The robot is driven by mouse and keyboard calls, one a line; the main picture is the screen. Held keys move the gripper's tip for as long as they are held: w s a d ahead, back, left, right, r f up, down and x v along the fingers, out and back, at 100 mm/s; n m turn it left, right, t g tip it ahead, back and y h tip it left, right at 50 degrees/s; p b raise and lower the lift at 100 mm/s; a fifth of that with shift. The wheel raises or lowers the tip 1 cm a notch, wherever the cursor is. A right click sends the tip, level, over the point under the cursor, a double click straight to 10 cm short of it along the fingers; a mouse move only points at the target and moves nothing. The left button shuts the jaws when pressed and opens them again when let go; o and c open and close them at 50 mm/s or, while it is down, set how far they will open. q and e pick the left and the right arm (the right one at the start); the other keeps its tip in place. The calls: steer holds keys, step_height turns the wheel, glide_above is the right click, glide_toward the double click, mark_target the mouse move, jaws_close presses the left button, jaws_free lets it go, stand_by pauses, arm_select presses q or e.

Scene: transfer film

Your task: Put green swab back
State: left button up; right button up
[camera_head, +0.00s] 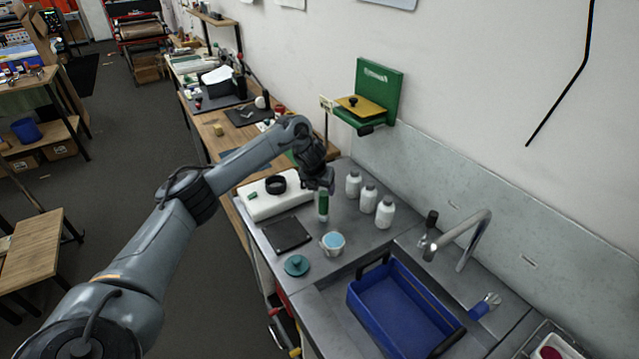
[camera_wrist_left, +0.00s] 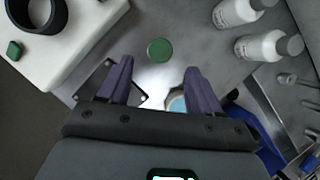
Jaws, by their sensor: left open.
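The green swab appears to be the upright tube (camera_head: 322,206) with a green band, standing on the grey counter in the head view. In the left wrist view its round green top (camera_wrist_left: 159,50) shows just beyond my fingertips, between their lines. My left gripper (camera_head: 320,185) is directly above the tube, pointing down. In the left wrist view the gripper (camera_wrist_left: 156,72) is open, with nothing between its purple fingers. The head view does not show clearly whether the fingertips touch the tube. My right gripper is not in view.
Several white bottles (camera_head: 369,198) stand right of the tube. A white box (camera_head: 262,207) with a black ring (camera_head: 275,184) lies left. A dark plate (camera_head: 287,235), a cup with blue contents (camera_head: 333,243) and a teal lid (camera_head: 297,265) are in front. A blue bin (camera_head: 355,300) is nearby.

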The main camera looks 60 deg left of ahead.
arm_select(q)
steer(key=shift+v, duration=0.95)
